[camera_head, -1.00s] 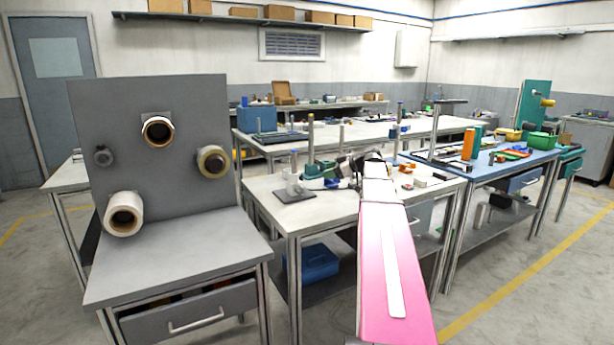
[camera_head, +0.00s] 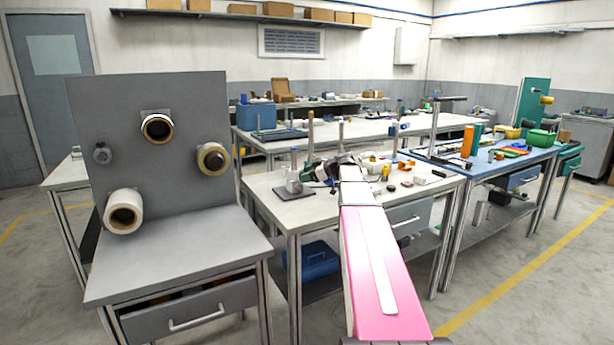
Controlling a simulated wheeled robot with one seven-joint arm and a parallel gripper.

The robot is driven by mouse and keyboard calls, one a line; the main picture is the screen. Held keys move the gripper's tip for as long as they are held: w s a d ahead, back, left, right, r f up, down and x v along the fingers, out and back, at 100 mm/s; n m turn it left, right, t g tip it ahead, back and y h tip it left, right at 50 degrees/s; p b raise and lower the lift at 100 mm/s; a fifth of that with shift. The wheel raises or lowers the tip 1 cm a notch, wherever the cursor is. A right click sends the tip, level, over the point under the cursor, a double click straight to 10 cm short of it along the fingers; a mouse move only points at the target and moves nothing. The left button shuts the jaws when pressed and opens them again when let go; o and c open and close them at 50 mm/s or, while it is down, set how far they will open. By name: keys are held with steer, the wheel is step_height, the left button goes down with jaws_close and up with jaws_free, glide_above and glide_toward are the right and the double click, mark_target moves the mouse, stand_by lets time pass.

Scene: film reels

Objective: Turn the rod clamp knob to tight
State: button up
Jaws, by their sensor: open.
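A small rod stand (camera_head: 294,189) with a grey base plate and a short upright rod is at the left of the near white table. A pale block-like part sits low on its rod; I take it for the clamp, but its knob is too small to make out. My gripper (camera_head: 329,170) is at the end of my pink and white arm, above the table just right of the stand.
The near white table (camera_head: 265,187) also bears small orange, yellow and white items right of my arm. A grey panel (camera_head: 190,105) with several reels stands at left. A blue table (camera_head: 535,157) with tools is at right. Open floor lies at front right.

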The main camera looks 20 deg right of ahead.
steer(key=c, duration=0.9)
steer(key=shift+c, duration=0.2)
steer(key=m+g, duration=0.1)
steer(key=m+y, duration=0.1)
steer(key=shift+w+d+m+g, duration=0.15)
steer(key=shift+w+m+g, duration=0.05)
steer(key=shift+m+g, duration=0.2)
steer(key=shift+m+g+y, duration=0.5)
steer(key=shift+m+g, duration=0.1)
steer(key=shift+m, duration=0.5)
steer(key=o, duration=0.9)
